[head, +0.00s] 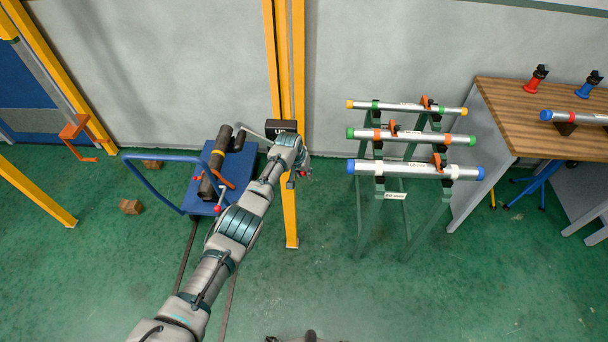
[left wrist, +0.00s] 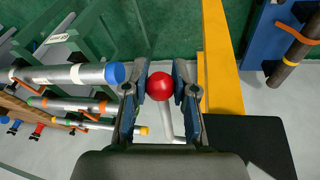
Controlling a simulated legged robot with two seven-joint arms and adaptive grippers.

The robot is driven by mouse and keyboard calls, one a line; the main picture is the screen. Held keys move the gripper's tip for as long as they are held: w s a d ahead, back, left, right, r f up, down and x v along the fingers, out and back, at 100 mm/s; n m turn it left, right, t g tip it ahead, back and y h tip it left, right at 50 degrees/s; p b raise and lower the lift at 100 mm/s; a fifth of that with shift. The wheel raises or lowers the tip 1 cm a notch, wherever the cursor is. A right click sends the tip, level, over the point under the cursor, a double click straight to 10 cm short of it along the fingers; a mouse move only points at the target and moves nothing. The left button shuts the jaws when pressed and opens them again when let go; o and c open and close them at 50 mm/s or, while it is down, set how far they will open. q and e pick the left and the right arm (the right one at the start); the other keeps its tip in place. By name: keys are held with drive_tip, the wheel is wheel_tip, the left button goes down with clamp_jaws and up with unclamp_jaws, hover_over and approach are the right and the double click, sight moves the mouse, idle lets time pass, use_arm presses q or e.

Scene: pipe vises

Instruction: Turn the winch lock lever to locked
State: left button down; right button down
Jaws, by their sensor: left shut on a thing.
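The lock lever shows in the left wrist view as a pale rod (left wrist: 166,122) with a red ball knob (left wrist: 159,86) on its end. My left gripper (left wrist: 160,76) is shut on the red knob, with one finger on each side of it. In the head view my left gripper (head: 302,174) is beside the yellow post (head: 290,220), and most of the lever is hidden by it. A black box marked "UP" (head: 281,127) sits on the post just above my wrist. My right gripper is not in view.
A blue cart (head: 200,203) with dark pipes stands left of the post. Right of it a green rack (head: 362,215) holds several silver pipes with coloured ends. A wooden bench (head: 520,110) stands at far right. Green floor is clear in front of the rack.

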use_arm(q)
drive_tip(key=shift+w+r, duration=0.15)
drive_tip(key=shift+r, duration=0.05)
drive_tip(key=c, duration=1.3)
unclamp_jaws()
drive_tip(key=o, duration=0.4)
drive_tip(key=shift+d, duration=0.1)
drive_tip(key=shift+w+f, duration=0.1)
drive_tip(key=v, duration=1.1)
drive_tip(key=shift+r, duration=0.45)
